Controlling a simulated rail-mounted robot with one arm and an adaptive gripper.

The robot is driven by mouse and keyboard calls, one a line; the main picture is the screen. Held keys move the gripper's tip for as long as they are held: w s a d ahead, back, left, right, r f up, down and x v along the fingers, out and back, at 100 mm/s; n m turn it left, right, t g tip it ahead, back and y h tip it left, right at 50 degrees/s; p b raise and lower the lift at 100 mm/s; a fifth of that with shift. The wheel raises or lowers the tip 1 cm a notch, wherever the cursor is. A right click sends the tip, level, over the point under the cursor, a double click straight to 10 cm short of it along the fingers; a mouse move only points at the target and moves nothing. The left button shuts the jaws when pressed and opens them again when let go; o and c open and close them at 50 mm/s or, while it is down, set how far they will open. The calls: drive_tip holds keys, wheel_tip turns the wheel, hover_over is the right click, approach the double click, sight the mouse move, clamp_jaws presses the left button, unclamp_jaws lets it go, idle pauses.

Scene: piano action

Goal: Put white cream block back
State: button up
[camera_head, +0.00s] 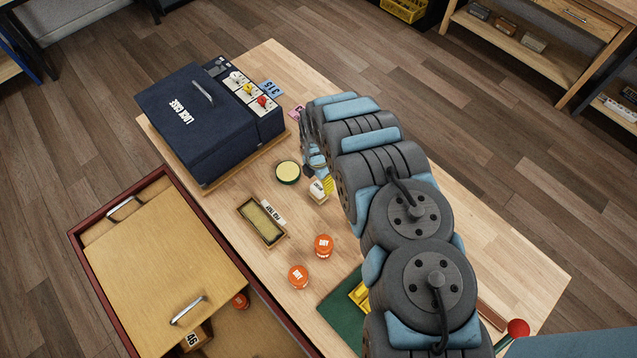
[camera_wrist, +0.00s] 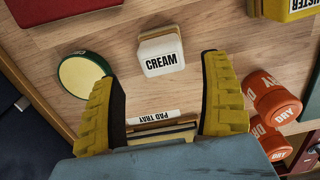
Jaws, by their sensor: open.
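The white block lettered CREAM (camera_wrist: 162,52) sits on the wooden table in the wrist view, with a tan part at its far side. It also shows in the head view (camera_head: 317,191), right of the round tin and partly hidden by my gripper. My gripper (camera_wrist: 160,68) is open and empty. Its yellow fingers reach to either side of the block's near end, apart from it. In the head view only a bit of a yellow finger (camera_head: 328,184) shows beside the block.
A pad tray (camera_head: 248,229) lies near the block. A round green-rimmed tin (camera_head: 288,171) stands left of it. Orange DRY tins (camera_head: 298,277) stand nearer the front. The dark lock case (camera_head: 178,125) is at the back left. An open drawer unit (camera_head: 160,270) adjoins the table's left edge.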

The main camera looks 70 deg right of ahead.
sight(319, 187)
wheel_tip(319, 187, up, 4)
drive_tip(key=shift+r, duration=0.1)
drive_tip(key=shift+r+p, duration=0.6)
drive_tip(key=shift+r, duration=1.05)
